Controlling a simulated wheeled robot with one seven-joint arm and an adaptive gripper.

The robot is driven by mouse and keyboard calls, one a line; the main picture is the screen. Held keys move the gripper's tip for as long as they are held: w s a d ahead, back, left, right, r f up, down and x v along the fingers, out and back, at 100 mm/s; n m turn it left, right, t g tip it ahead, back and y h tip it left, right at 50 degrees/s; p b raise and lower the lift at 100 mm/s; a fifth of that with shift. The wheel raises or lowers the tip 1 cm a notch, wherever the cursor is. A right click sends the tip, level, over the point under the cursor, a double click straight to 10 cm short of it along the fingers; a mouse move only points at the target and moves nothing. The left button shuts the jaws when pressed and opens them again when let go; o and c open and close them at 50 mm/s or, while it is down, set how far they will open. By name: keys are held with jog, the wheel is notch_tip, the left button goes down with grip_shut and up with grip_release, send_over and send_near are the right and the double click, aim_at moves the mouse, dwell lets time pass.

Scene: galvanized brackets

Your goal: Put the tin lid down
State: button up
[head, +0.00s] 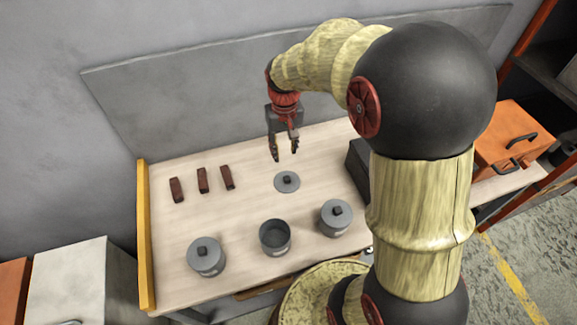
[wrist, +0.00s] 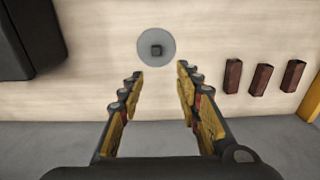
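A round grey tin lid (head: 287,182) with a dark square knob lies flat on the pale wooden worktop (head: 240,215). It also shows in the wrist view (wrist: 156,47), just beyond my fingertips. My gripper (head: 284,157) hangs above the table, behind the lid in the head view. Its two fingers are spread apart with nothing between them, as the wrist view (wrist: 161,72) shows. An open grey tin (head: 274,237) stands in front of the lid. Two tins with lids on stand at its left (head: 206,256) and right (head: 336,217).
Three dark brown blocks (head: 202,180) lie at the table's left; they show at right in the wrist view (wrist: 262,78). A dark box (head: 359,163) stands right of the lid, partly behind my arm. A yellow edge strip (head: 146,235) bounds the left side.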

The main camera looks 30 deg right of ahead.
jog(key=s+a+r+n+t, duration=0.1)
jog(key=s+a+r, duration=0.3)
jog(key=s+r, duration=0.4)
jog(key=s+a+r+n+t, duration=0.1)
jog(key=s+a+r+t, duration=0.3)
jog(key=s+r, duration=0.4)
jog(key=s+a, duration=0.1)
jog(key=s, duration=0.2)
jog(key=shift+s, duration=0.2)
jog(key=shift+c, duration=0.5)
